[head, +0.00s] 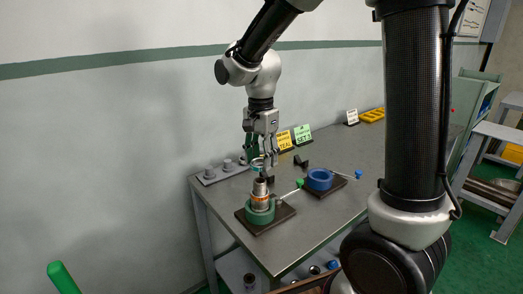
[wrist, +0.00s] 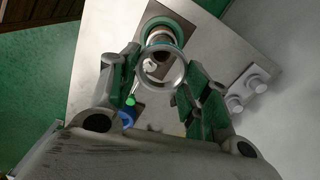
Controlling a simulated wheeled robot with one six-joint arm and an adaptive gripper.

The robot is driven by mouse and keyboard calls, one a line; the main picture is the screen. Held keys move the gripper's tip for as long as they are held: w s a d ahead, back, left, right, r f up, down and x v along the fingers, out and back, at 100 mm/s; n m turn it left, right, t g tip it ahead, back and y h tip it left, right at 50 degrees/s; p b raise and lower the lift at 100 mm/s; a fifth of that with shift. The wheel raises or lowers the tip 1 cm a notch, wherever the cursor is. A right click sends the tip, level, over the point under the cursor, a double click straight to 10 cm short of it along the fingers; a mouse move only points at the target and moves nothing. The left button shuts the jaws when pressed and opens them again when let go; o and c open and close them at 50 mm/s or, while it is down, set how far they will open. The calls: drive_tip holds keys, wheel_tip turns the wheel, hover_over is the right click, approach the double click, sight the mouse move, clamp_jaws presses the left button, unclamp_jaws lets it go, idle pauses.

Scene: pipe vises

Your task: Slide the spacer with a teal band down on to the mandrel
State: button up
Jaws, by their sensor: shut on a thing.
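My gripper (head: 264,157) is shut on a short metal spacer (head: 257,163) with a teal band, partly hidden by the fingers. In the wrist view the spacer shows as an open ring (wrist: 162,68) between the green-padded fingers. Below it in the head view, a grey mandrel (head: 260,187) stands upright in a green vise (head: 261,216). An orange-banded piece (head: 260,198) sits around its lower part. The spacer appears above the mandrel, apart from it. In the wrist view the green vise (wrist: 151,23) lies beyond the ring, and the ring hides part of the mandrel.
A blue vise (head: 319,179) on a dark base stands to the right. A grey rack with several pegs (head: 225,171) lies behind at the left. A yellow sign (head: 284,140) and a green sign (head: 302,134) stand at the back. The right part of the bench (head: 350,155) is mostly clear.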

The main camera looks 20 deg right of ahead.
sight(261, 179)
drive_tip(key=shift+f, duration=1.7)
drive_tip(key=shift+f, duration=2.55)
drive_tip(key=o, duration=1)
drive_tip(key=shift+o, duration=0.2)
drive_tip(key=shift+r, duration=0.1)
wheel_tip(261, 179, up, 12)
